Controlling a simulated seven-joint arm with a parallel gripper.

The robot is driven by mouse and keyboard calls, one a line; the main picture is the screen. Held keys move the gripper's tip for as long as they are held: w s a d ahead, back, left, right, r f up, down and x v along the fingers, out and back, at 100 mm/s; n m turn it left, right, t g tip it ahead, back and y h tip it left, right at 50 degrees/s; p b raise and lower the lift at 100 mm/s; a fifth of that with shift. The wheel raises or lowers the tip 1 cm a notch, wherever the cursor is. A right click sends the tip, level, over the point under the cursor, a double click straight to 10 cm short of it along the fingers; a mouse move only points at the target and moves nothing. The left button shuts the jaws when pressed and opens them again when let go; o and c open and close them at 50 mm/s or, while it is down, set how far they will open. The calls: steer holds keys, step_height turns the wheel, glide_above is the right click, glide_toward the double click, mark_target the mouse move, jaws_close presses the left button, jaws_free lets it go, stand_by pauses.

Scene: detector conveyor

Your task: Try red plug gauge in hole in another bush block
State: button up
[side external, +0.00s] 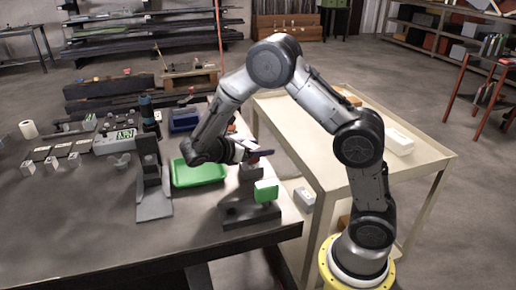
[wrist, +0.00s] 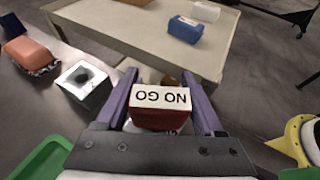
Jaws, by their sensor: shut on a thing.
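My gripper (wrist: 158,77), with purple fingers, is shut on the red plug gauge (wrist: 157,121), whose white label reads NO GO upside down in the wrist view. In the side view my gripper (side external: 262,153) is above the bench near its right edge, close above a small grey block. The gauge's lower end is hidden, so I cannot tell whether it is in a hole. A silver bush block (wrist: 84,84) with a dark round hole stands left of the fingers in the wrist view. More small blocks (side external: 28,168) stand at the bench's far left in the side view.
A green tray (side external: 200,181) lies left of my gripper, beside a dark upright stand (side external: 151,180). A green block (side external: 266,191) sits on a dark base (side external: 250,214) at the front. A cream table (side external: 330,150) is at right, bearing a blue box (wrist: 186,29).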

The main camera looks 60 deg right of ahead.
step_height(320, 180, up, 6)
steer(key=shift+r, duration=0.2)
stand_by(0.8)
